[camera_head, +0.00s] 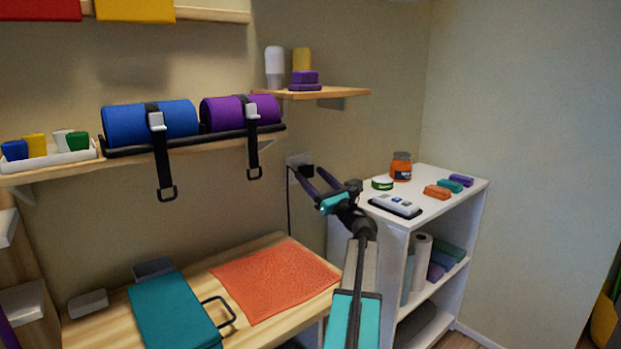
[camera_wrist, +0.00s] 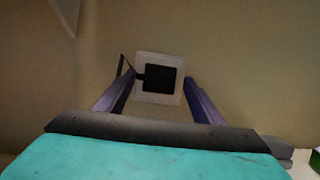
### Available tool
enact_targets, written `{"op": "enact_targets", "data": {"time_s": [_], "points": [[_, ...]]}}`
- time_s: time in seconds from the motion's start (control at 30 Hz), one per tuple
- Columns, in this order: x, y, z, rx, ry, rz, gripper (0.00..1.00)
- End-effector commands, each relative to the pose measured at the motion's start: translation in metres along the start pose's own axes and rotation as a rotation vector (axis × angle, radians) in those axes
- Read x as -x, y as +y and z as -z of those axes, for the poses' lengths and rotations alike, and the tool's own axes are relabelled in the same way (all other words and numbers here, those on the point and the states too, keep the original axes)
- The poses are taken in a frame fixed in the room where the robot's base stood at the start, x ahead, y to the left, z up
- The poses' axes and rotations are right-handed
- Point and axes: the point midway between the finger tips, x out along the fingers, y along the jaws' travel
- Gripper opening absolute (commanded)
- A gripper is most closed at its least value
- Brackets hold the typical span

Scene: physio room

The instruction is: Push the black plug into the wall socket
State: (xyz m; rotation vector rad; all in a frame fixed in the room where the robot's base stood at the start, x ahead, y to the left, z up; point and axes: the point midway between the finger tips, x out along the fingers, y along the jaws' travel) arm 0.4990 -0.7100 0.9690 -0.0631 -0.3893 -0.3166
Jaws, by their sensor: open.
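The black plug (camera_wrist: 158,78) sits at the white wall socket (camera_wrist: 143,96) in the wrist view, its dark square body covering the middle of the plate. A dark cable leaves it on the left. In the head view the plug (camera_head: 306,171) shows small against the socket plate (camera_head: 293,159), with the cable hanging down the wall. I cannot tell how deep the plug sits. My gripper (camera_head: 312,180) is open and points at the wall. In the wrist view my gripper (camera_wrist: 158,88) has one purple finger on each side of the plug, with clear gaps.
A wooden bench (camera_head: 180,297) with an orange mat (camera_head: 275,281) and a teal case (camera_head: 172,315) lies below on the left. A white shelf unit (camera_head: 440,205) with small items stands on the right. A wall rack (camera_head: 190,142) with hanging straps is above left.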

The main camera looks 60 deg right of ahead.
Motion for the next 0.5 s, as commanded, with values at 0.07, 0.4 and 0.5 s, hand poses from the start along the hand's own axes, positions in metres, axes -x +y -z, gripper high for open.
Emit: {"op": "enact_targets", "data": {"time_s": [0.07, 0.4, 0.5], "points": [[0.007, 0.0, -0.001, 0.0, 0.0, 0.002, 0.62], [0.053, 0.002, 0.0, 0.0, 0.0, 0.002, 0.62], [0.069, 0.001, 0.0, 0.001, 0.001, 0.003, 0.62]]}}
